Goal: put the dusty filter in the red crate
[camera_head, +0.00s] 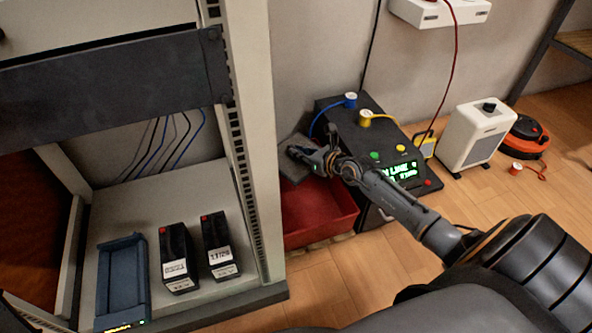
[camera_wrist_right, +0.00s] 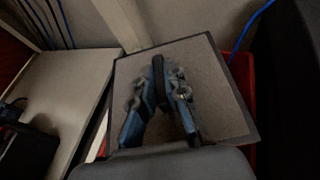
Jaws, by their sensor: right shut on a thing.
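The dusty filter (camera_wrist_right: 215,75) is a flat grey square panel with a dark frame. My right gripper (camera_wrist_right: 160,80) is shut on it, at a dark strip in its middle. In the head view the filter (camera_head: 291,170) shows only in part behind my right gripper (camera_head: 318,160). The red crate (camera_head: 318,213) stands on the floor to the right of the rack. The filter is over the crate's far part; I cannot tell whether it touches the crate. The crate's red wall also shows beside the filter in the right wrist view (camera_wrist_right: 238,68). My left gripper is not in view.
The rack post (camera_head: 247,140) stands close on the crate's left. A black box with a green display (camera_head: 404,170) stands on its right. Two black modules (camera_head: 178,262) and a blue tray (camera_head: 122,283) sit on the rack shelf. A white heater-like unit (camera_head: 473,135) stands farther right.

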